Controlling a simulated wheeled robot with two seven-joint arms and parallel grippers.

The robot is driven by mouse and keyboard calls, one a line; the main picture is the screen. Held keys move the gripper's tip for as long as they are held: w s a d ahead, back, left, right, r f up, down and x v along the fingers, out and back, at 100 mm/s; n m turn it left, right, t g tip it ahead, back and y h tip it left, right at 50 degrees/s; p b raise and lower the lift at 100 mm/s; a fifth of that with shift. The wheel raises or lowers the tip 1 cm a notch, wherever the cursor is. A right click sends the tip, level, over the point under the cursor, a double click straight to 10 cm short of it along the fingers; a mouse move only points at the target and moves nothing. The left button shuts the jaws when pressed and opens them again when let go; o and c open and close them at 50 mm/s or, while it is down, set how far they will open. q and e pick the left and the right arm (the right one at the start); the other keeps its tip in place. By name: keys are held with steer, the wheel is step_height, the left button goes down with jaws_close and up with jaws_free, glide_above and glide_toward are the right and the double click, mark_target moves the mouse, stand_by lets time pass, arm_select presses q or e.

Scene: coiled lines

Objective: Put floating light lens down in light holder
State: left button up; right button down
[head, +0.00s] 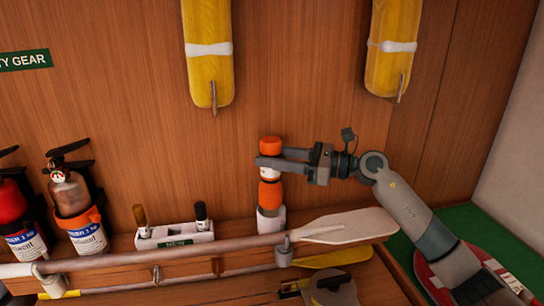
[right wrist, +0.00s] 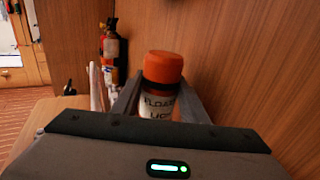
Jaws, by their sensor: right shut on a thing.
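The floating light (head: 270,192) is upright, with an orange cap at its top end, a white lettered band and an orange lower part. My right gripper (head: 272,160) comes in from the right and is shut on it around the white band. The lower end of the light is at the mouth of the white light holder (head: 271,220) on the shelf. I cannot tell how deep it sits. In the right wrist view the floating light (right wrist: 162,72) stands between the two fingers, with part of its lettering showing and its lower end hidden. My left gripper is not in view.
A white tray (head: 175,237) with two upright markers stands left of the holder. A paddle (head: 345,226) lies along the shelf front. Fire extinguishers (head: 72,200) stand at the left. Two yellow floats (head: 209,60) hang on the wooden wall above.

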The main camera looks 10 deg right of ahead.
mark_target(272, 173)
steer(key=shift+f+b, duration=2.05)
steer(key=shift+f, duration=0.35)
steer(key=c, duration=1)
jaws_free()
steer(key=shift+f, duration=0.15)
